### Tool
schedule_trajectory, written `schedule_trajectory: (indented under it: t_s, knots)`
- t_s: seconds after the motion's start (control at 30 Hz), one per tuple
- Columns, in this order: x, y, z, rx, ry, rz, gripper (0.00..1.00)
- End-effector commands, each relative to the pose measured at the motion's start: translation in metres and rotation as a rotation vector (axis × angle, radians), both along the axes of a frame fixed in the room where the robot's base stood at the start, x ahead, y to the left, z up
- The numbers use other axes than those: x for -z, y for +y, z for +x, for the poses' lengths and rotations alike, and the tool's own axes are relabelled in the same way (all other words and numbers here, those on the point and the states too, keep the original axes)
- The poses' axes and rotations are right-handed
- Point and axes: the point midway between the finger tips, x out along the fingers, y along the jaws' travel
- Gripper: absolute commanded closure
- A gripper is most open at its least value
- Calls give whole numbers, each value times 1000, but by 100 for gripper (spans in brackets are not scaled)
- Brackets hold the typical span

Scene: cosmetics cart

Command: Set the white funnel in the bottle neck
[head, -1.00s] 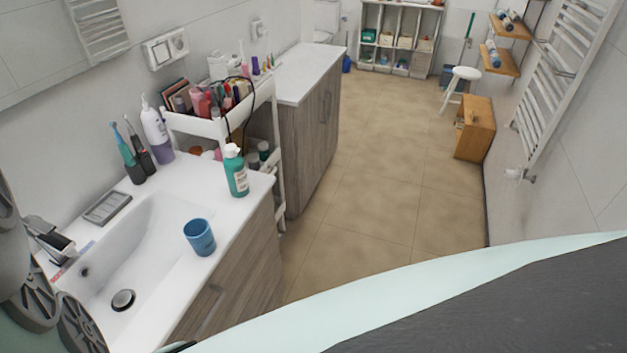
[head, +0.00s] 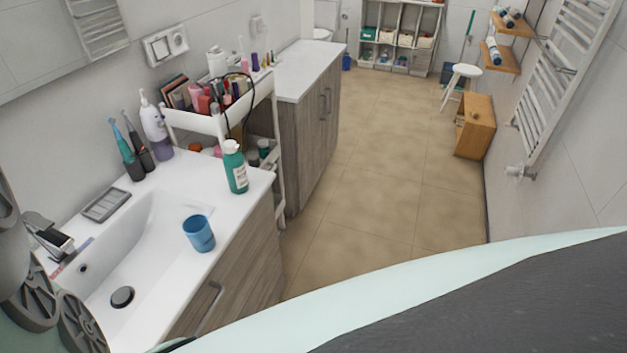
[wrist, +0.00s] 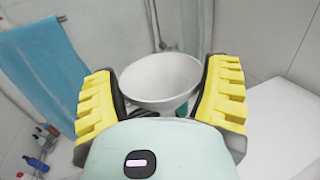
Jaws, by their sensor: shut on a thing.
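In the wrist view, my gripper (wrist: 163,100) has its two yellow-padded fingers closed on a white funnel (wrist: 160,82). The funnel's wide mouth faces up toward the camera, and its spout is hidden below. A small teal patch shows just under the funnel's right side; I cannot tell what it is. In the head view, a teal bottle with a white top (head: 236,168) stands at the right edge of the white sink counter. A white and purple pump bottle (head: 156,130) stands against the wall. I cannot tell which bottle the task means. My gripper and the funnel are not in the head view.
A blue cup (head: 198,234) stands at the sink's edge. A white cart (head: 203,124) full of cosmetics stands behind the teal bottle. A soap dish (head: 106,204) and two toothbrushes are at the back left. A blue towel (wrist: 45,75) hangs at left in the wrist view. The floor (head: 375,190) is clear.

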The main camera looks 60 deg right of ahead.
Motion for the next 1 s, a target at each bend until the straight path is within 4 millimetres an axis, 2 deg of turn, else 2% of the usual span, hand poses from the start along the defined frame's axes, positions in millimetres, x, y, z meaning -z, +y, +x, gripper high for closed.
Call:
schedule_trajectory:
  t_s: [1.0]
  knots:
    - [13, -1, 1, 3, -1, 0, 47]
